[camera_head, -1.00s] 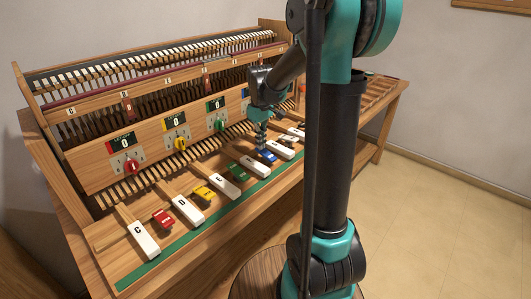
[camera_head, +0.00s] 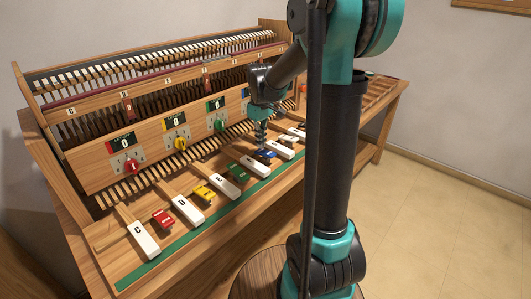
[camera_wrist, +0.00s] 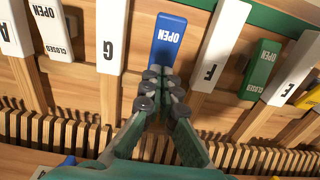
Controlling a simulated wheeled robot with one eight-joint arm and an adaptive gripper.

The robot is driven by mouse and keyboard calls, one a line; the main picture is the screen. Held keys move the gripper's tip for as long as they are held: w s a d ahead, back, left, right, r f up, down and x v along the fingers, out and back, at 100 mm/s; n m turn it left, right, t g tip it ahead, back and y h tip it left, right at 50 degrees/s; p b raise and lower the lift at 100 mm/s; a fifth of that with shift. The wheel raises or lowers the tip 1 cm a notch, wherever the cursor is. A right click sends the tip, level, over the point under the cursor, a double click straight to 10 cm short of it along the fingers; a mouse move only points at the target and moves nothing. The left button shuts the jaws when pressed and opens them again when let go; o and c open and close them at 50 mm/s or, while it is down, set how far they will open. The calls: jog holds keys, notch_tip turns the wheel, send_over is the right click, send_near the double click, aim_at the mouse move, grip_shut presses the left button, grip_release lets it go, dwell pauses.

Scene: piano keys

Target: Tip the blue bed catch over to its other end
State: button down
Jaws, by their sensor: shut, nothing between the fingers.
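The blue catch (camera_head: 265,155) lies between two white keys on the wooden key bed. In the wrist view the blue catch (camera_wrist: 170,37) shows the white word OPEN upside down. Its lower end in that view is hidden behind my fingertips. My gripper (camera_head: 262,146) points down at the catch, and in the wrist view my gripper (camera_wrist: 161,82) is shut and empty, with its tips over or against that lower end. I cannot tell whether they touch it.
White keys G (camera_wrist: 117,35) and F (camera_wrist: 217,50) flank the catch closely. A green catch (camera_wrist: 262,68) marked OPEN and a white catch (camera_wrist: 52,28) marked CLOSED lie beyond them. Red (camera_head: 163,218) and yellow (camera_head: 205,193) catches sit further left. The dial panel (camera_head: 150,148) stands behind.

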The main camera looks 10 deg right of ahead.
aim_at(261, 151)
jog(key=shift+r, duration=2.8)
